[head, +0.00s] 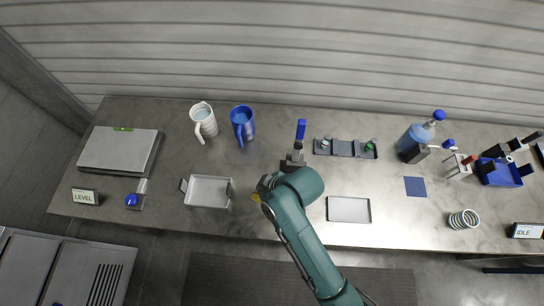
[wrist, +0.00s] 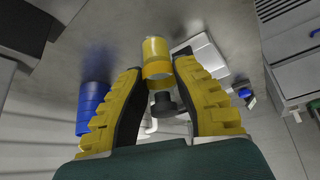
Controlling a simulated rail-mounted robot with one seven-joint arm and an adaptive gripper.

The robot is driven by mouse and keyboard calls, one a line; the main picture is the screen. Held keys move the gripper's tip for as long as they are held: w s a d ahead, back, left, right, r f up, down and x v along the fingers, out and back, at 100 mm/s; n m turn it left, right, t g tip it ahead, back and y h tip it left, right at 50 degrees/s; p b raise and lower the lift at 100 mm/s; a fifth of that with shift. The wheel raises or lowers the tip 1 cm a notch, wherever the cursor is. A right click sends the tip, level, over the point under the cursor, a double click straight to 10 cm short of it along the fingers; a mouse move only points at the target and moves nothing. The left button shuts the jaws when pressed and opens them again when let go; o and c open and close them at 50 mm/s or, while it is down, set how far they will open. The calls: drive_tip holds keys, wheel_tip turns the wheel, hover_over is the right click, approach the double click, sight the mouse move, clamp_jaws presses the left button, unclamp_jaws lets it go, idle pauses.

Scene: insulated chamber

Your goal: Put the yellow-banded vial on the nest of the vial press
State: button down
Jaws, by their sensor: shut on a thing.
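The yellow-banded vial (wrist: 156,68) is between my fingertips in the wrist view, with a dark grey piece, seemingly its cap, on the side nearer the camera. My gripper (wrist: 158,72), with yellow fingers and dark pads, is shut on it. In the head view my arm mostly hides the gripper; only a bit of yellow (head: 255,198) shows, and the vial is hidden. The vial press (head: 294,161), dark with a blue handle, stands just beyond my wrist. Its nest is hidden or too small to make out.
A grey tray (head: 208,206) lies left of my gripper and another tray (head: 348,209) right. A white mug (head: 203,121) and a blue mug (head: 242,122) stand behind. A rack (head: 343,148) with capped vials sits right of the press. Open bench lies between the trays and mugs.

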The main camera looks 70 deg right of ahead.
drive_tip(key=s+d+r+m+h+p, duration=0.1)
drive_tip(key=s+d+r+m+p, duration=0.15)
drive_tip(key=s+d, duration=0.5)
drive_tip(key=shift+n, duration=0.25)
drive_tip(key=f, duration=0.6)
drive_tip(key=f+b, duration=0.1)
drive_tip(key=f, duration=0.3)
drive_tip(key=shift+s+a, duration=0.35)
drive_tip(key=shift+f, duration=0.15)
drive_tip(key=c, duration=0.9)
unclamp_jaws()
drive_tip(key=shift+c, duration=0.2)
drive_tip(key=p+v, duration=0.1)
drive_tip(key=v, duration=1.1)
drive_tip(key=shift+p, duration=0.3)
